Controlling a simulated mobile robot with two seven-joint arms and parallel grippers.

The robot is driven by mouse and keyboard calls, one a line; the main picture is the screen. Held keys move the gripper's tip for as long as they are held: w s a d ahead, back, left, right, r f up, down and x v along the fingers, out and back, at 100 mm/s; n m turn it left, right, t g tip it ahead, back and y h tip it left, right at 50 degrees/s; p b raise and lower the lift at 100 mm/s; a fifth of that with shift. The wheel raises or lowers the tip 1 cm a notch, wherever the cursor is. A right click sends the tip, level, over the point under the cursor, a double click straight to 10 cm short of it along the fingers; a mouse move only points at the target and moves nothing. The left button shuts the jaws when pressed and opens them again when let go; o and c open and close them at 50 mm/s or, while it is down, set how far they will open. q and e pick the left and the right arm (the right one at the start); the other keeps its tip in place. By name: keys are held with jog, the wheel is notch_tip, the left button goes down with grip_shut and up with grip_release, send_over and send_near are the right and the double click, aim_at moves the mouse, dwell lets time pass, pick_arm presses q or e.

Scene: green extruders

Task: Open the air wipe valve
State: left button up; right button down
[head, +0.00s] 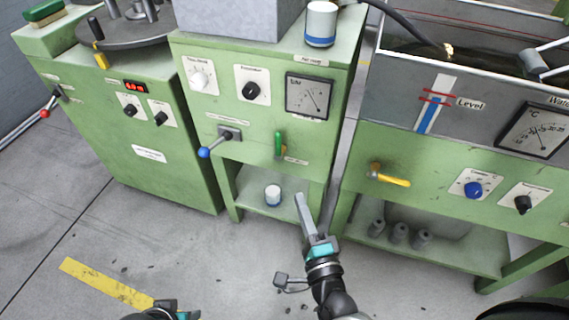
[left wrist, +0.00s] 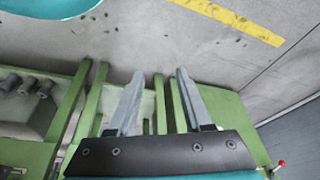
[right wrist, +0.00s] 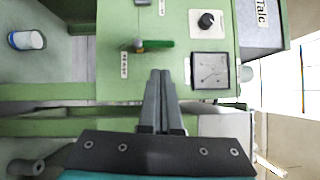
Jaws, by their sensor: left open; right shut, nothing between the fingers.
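A valve with a green handle (head: 279,144) is on the front of the middle green cabinet; its handle stands upright. A small label (head: 295,161) beside it is too small to read. The handle shows lying sideways in the right wrist view (right wrist: 158,44), on a brass-coloured body. My right gripper (head: 301,198) is shut and empty, below and in front of the valve, apart from it. My left gripper (left wrist: 155,75) is open and empty over the floor side; only part of it shows at the bottom of the head view.
A lever with a blue knob (head: 204,152) sticks out left of the valve. A yellow-handled valve (head: 390,176) is on the right cabinet. A white and blue can (head: 273,195) stands on the lower shelf. A gap separates the middle and right cabinets. Floor in front is mostly clear.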

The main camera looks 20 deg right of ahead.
jog(key=b, duration=0.3)
send_near(278, 146)
jog(key=w, duration=0.4)
pick_arm(q)
notch_tip(278, 146, up, 7)
jog(key=w+d+t, duration=0.1)
jog(key=t, duration=0.1)
jog(key=shift+w+h+b, duration=0.15)
jog(key=shift+h+b, duration=0.15)
jog(key=shift+b, duration=0.05)
pick_arm(e)
jog(key=shift+w+d+r, duration=0.15)
jog(key=shift+w+d, duration=0.05)
jog(key=shift+w, duration=0.4)
jog(key=shift+w+d+r, duration=0.15)
jog(key=shift+w, duration=0.5)
